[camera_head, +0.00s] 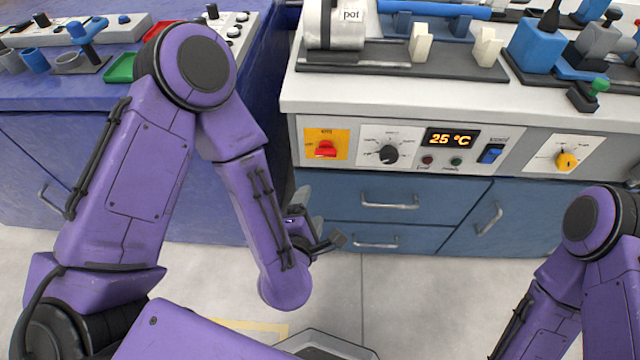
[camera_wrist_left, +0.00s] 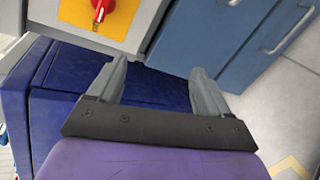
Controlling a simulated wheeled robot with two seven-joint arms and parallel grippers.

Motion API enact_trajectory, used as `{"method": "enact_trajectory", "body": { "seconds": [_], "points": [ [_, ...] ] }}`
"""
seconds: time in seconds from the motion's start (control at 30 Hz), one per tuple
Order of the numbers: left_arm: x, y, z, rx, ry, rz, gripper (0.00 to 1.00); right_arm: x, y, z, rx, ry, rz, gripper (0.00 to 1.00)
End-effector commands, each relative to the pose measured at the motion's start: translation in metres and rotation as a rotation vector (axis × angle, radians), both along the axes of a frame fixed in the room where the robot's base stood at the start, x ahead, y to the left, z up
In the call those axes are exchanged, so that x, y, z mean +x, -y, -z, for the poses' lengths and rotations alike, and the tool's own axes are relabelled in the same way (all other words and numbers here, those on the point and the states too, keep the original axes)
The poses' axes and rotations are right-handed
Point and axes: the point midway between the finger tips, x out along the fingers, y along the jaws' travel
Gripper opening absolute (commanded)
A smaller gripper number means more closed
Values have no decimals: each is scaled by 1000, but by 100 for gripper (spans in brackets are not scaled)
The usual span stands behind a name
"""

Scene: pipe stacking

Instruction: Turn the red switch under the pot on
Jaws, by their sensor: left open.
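The red switch (camera_head: 326,149) sits on a yellow plate at the left end of the bench's front panel, below the pot (camera_head: 334,24), a pale cylinder with a "pot" label. The red switch (camera_wrist_left: 101,8) also shows at the top of the left wrist view, cut by the edge. My left gripper (camera_head: 325,230) is below the switch, in front of the blue drawers, and apart from it. In the left wrist view its two grey fingers (camera_wrist_left: 158,85) are spread, with nothing between them. My right arm shows at the right edge, but its gripper is out of view.
The same panel holds a black knob (camera_head: 389,154), a display (camera_head: 452,139) reading 25 °C, a blue rocker switch (camera_head: 491,153) and a yellow knob (camera_head: 566,161). Blue drawers with handles (camera_head: 389,201) are below. A darker blue bench (camera_head: 60,95) stands at left, with a gap between the benches.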

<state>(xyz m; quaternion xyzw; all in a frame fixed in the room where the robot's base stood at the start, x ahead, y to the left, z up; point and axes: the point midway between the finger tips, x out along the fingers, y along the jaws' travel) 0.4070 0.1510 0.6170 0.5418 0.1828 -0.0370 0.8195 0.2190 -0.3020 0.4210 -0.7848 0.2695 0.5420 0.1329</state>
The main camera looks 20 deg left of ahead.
Motion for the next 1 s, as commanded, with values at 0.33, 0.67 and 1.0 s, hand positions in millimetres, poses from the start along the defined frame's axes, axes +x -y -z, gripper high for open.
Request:
{"method": "enact_trajectory", "body": {
  "seconds": [0.33, 0.67, 1.0],
  "points": [
    [10, 30, -55, -1089, 549, -321, 79, 0, 0, 93, 0, 1, 0, 0],
    [73, 11, -60, -1097, 552, -330, 79, 1, 0, 93, 0, 1, 0, 0],
    [108, 1, -59, -1092, 550, -324, 79, 1, 0, 93, 0, 1, 0, 0]
  ]
}}
